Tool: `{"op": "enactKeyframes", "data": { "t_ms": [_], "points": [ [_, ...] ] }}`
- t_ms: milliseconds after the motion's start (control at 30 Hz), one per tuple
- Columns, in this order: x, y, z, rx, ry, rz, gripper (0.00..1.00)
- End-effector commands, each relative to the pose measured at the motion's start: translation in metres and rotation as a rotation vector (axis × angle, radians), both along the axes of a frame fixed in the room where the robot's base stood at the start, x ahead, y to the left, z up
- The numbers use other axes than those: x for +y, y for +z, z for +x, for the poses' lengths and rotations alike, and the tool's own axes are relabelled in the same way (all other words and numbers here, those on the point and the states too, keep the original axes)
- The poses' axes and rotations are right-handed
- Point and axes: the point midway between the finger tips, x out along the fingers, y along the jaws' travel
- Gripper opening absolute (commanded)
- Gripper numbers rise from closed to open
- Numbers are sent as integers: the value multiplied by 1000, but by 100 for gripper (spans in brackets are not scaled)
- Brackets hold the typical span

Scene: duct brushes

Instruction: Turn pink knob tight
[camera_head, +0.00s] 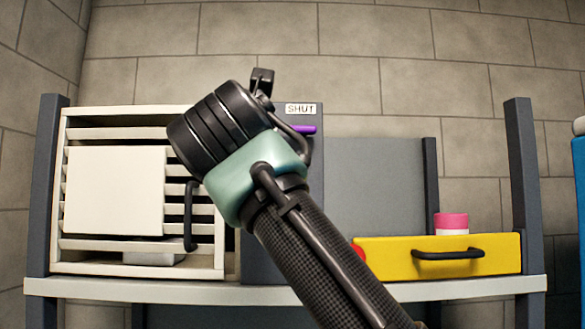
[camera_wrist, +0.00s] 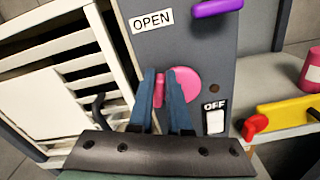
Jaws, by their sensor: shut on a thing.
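The pink knob (camera_wrist: 188,84) is on the front of a dark grey panel (camera_wrist: 185,40), seen in the wrist view. It has a round disc and a narrow pink grip bar. My gripper (camera_wrist: 164,82) has its two blue fingers on either side of the bar and is shut on it. The right finger covers part of the disc. In the head view my arm hides the knob and the fingers, so I cannot see there how far the knob is turned.
Left of the panel is a cream slatted cabinet (camera_head: 145,245) with a dark handle (camera_head: 190,215). A purple lever (camera_wrist: 217,7) sits above the knob. A white switch (camera_wrist: 215,121) marked OFF is below right. A yellow drawer (camera_head: 390,262) with a pink-and-white jar (camera_head: 451,222) stands at right.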

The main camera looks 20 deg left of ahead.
Motion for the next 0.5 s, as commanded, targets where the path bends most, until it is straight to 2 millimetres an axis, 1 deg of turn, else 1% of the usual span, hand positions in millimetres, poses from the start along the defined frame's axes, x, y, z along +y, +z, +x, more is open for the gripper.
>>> {"op": "enactKeyframes", "data": {
  "t_ms": [500],
  "points": [
    [-7, -6, 2, 136, 1, 477, 0]
  ]
}}
